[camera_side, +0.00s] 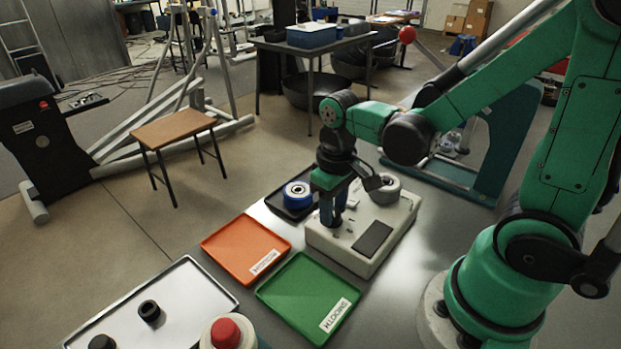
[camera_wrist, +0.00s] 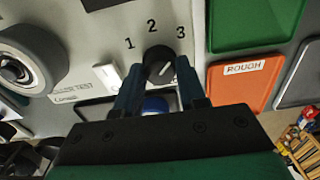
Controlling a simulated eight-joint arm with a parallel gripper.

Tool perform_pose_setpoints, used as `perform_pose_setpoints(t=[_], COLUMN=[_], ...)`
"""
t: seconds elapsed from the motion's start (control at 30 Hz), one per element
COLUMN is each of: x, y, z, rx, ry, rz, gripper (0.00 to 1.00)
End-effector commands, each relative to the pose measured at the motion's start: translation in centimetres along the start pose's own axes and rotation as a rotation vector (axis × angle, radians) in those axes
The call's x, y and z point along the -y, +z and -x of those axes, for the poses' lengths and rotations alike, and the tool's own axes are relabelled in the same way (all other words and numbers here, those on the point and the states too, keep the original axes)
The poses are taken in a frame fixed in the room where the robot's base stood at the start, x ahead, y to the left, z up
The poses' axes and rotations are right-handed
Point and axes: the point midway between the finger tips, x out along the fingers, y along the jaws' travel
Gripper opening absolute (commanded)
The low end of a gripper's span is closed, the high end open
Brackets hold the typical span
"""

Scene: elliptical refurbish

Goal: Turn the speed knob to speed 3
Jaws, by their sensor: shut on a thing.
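The speed knob (camera_wrist: 157,62) is a black dial with a small white mark on it. In the wrist view the numbers 1, 2 and 3 run in an arc above it, from left to right. The white mark is on the right part of the knob; which number it points at is hard to tell. My gripper (camera_wrist: 159,80) has its two blue fingers on either side of the knob, shut on it. In the side view my gripper (camera_side: 333,218) points down onto the pale control box (camera_side: 343,255), and hides the knob.
A grey roller (camera_side: 385,189) stands at the back of the box, and a dark pad (camera_side: 373,239) lies on its top. An orange tray (camera_side: 243,247), a green tray (camera_side: 300,297) and a dark tray with a blue wheel (camera_side: 297,194) lie close by. A silver tray (camera_side: 185,290) is farther left.

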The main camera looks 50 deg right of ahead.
Motion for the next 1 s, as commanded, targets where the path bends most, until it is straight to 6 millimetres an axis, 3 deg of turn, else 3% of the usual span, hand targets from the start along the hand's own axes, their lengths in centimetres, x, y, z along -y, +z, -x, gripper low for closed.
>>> perform_pose_setpoints(t=[0.13, 0.17, 0.27, 0.67, 1.0], x=[0.0, 0.0, 0.0, 0.0, 0.0], y=[0.0, 0.0, 0.0, 0.0, 0.0], z=[0.0, 0.0, 0.0, 0.4, 4.0], rx=[0.000, 0.000, 0.000, -0.001, 0.000], ry=[0.000, 0.000, 0.000, 0.000, 0.000], rz=[-0.001, -0.001, 0.000, 0.000, 0.000], gripper=[0.00, 0.41, 0.67, 0.67, 0.67])
